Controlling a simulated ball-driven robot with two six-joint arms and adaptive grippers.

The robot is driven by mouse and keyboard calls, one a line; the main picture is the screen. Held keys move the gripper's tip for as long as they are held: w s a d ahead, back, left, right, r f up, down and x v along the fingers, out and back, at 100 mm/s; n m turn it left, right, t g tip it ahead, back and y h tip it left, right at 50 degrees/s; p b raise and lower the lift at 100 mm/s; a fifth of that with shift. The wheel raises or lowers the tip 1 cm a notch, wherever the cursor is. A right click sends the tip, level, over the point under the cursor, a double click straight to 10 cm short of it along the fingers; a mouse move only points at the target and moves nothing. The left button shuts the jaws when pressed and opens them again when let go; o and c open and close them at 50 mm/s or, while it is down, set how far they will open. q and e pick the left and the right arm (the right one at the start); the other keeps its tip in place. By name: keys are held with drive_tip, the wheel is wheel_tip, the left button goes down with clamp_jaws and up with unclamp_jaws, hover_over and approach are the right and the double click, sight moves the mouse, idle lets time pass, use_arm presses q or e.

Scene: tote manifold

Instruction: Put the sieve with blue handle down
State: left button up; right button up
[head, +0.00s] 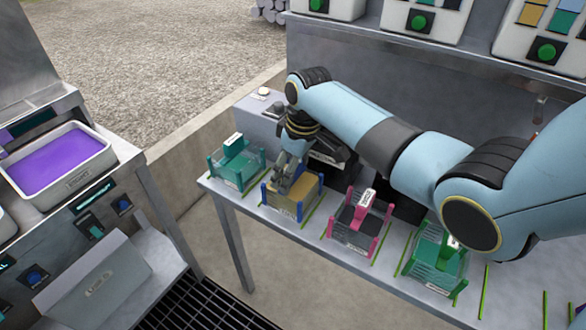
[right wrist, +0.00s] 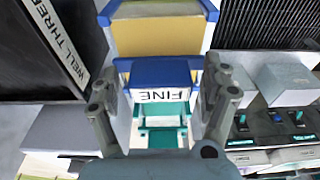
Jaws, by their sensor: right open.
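The sieve with blue handle (head: 297,201) has a tan mesh and blue corner posts. It stands on the narrow grey table, second from the left in the row. In the right wrist view its blue handle (right wrist: 160,65) carries a white label reading FINE. My right gripper (head: 287,176) is over this sieve. In the right wrist view its two fingers (right wrist: 163,88) are spread apart on either side of the handle's label, with gaps showing. The fingers partly cover the handle in the head view. My left gripper is not in view.
A green sieve (head: 237,168) stands to its left on the table (head: 262,217). A pink sieve (head: 353,232) and another green sieve (head: 435,267) stand to its right. Green strips mark the tabletop. A tub of purple liquid (head: 112,157) is at the far left.

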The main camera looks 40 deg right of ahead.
wheel_tip(320, 180, up, 12)
drive_tip(key=s, duration=0.1)
drive_tip(key=shift+s+d+p, duration=0.3)
drive_tip(key=shift+d+p, duration=0.05)
drive_tip(key=shift+p, duration=0.05)
idle(0.5)
